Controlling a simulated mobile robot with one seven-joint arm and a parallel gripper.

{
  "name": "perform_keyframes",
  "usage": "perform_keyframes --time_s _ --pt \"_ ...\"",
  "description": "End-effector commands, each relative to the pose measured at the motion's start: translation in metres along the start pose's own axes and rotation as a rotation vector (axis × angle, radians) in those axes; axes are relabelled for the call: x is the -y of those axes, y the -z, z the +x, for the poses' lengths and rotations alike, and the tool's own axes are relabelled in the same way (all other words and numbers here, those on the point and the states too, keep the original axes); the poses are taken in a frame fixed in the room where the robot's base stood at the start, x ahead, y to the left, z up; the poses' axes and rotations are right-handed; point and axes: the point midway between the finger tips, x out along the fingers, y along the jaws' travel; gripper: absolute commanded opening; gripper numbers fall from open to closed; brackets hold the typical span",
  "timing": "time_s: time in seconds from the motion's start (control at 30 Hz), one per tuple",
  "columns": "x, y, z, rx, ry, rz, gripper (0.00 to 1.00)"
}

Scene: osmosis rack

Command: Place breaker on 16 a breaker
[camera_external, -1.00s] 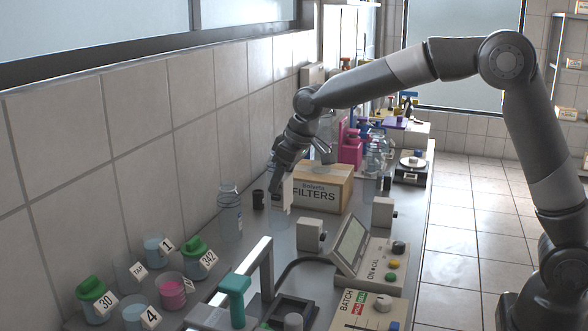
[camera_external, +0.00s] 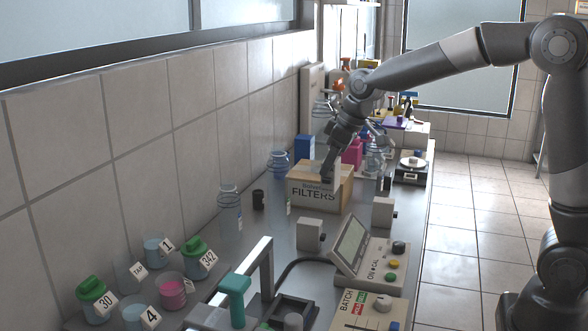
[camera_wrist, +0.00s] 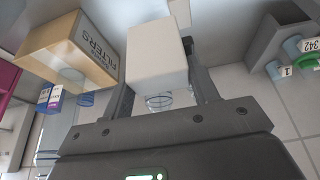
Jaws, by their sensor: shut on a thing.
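My gripper (camera_external: 328,176) is beside the front of the filters carton in the outside view, pointing down. In the wrist view my gripper (camera_wrist: 160,90) is shut on a plain white block (camera_wrist: 156,55), which sits between its two fingers. I take this block to be the breaker; no marking on it is readable. In the outside view the block is small and hard to separate from the carton behind it. No place marked 16 A can be made out in either view.
The filters carton (camera_external: 345,193) stands on the counter and shows close by in the wrist view (camera_wrist: 75,50). Labelled beakers (camera_external: 157,252) and a control console (camera_external: 352,255) are nearer.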

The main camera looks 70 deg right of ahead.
Motion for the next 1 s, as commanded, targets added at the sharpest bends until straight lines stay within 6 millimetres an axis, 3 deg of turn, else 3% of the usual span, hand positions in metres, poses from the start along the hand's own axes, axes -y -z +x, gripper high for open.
perform_keyframes --time_s 0.1,0.3,0.47,0.7,1.0 --pt "0.021 0.010 0.021 0.001 0.003 -0.004 0.25" --pt "0.038 0.018 0.039 -0.001 0.001 0.000 0.25" --pt "0.039 0.016 0.048 0.000 0.000 0.002 0.25" --pt "0.039 0.003 0.077 0.000 0.000 0.002 0.25" --pt "0.039 0.003 0.079 0.000 0.000 0.001 0.25"
